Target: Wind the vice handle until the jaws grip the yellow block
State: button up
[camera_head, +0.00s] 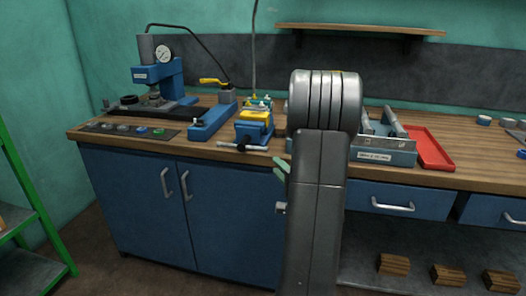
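A small blue vice (248,133) stands at the front edge of the wooden bench, left of my arm. A yellow block (255,116) sits at its top; whether the jaws touch it is too small to tell. The vice handle (243,147), a grey bar with a dark hub, sticks out at the front over the bench edge. My gripper (281,166) shows only as pale green fingertips beside my arm, below and right of the handle and apart from it. The rest of it is hidden behind my grey arm, so its opening is unclear.
A blue press with a gauge (163,53) stands at the back left. A blue clamp with a yellow lever (212,119) is left of the vice. Right of my arm are a grey-blue fixture (385,157) and a red tray (431,149). Blue cabinet doors (225,205) are below.

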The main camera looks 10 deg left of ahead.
aim_at(258, 148)
jog(key=x, duration=1.2)
jog(key=shift+w+a, duration=0.1)
jog(key=shift+w, duration=0.15)
grip_shut()
